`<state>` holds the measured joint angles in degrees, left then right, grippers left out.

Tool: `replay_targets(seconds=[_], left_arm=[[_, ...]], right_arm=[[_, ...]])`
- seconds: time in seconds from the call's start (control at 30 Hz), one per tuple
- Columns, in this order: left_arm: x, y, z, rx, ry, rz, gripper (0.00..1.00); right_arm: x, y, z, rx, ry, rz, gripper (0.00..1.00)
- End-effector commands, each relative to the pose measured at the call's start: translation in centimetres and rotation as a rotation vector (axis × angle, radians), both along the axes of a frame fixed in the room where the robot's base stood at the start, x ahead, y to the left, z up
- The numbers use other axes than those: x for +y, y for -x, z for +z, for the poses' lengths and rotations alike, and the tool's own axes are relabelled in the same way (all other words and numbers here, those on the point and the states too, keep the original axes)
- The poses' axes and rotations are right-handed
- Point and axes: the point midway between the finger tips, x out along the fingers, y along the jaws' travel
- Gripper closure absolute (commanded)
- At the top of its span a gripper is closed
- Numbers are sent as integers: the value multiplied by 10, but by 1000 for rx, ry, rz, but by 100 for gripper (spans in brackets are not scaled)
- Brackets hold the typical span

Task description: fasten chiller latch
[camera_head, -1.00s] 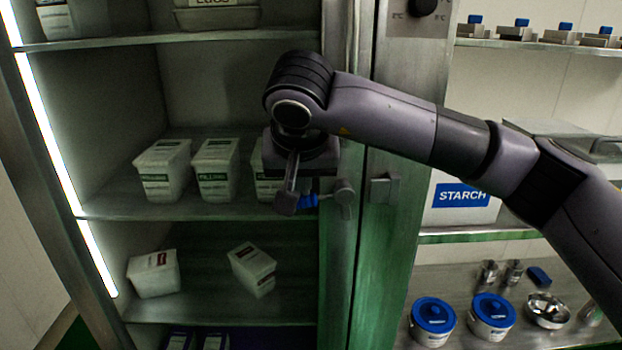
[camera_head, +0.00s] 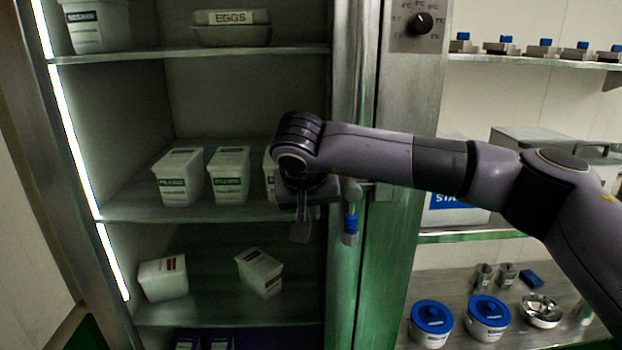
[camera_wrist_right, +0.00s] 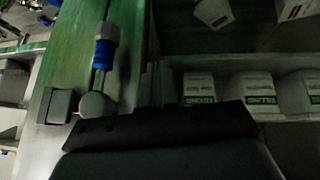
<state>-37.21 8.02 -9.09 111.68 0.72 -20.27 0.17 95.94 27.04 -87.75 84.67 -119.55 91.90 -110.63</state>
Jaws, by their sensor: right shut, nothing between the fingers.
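The chiller latch shows in the head view as a grey pivot with a lever and a blue grip (camera_head: 350,232), hanging about straight down on the door-side frame. In the right wrist view its blue grip (camera_wrist_right: 104,54) and round pivot (camera_wrist_right: 97,106) are clear, beside a square grey catch block (camera_wrist_right: 58,105). In the head view my forearm hides the catch block. My right gripper (camera_head: 302,228) is shut and empty, a little left of the lever and apart from it. Its fingers also show in the wrist view (camera_wrist_right: 153,85). My left gripper is not in view.
The chiller shelves (camera_head: 240,318) hold white labelled tubs (camera_head: 230,175), two of them tilted on the lower shelf. A temperature knob (camera_head: 420,23) sits on the metal post. To the right, blue-lidded pots (camera_head: 432,322) and a metal bowl (camera_head: 541,310) stand on a counter.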

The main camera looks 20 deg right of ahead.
Motion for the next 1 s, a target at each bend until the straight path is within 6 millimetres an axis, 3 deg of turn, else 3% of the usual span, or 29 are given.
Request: replay_targets(seconds=[0.33, 0.4, 1.0], left_arm=[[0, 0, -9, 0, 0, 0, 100], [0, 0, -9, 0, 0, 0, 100], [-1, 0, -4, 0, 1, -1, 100]], right_arm=[[-11, 3, -23, -2, -2, -1, 100], [-12, 4, -26, 17, 65, 2, 100], [-30, 9, -41, 68, 239, 0, 100]])
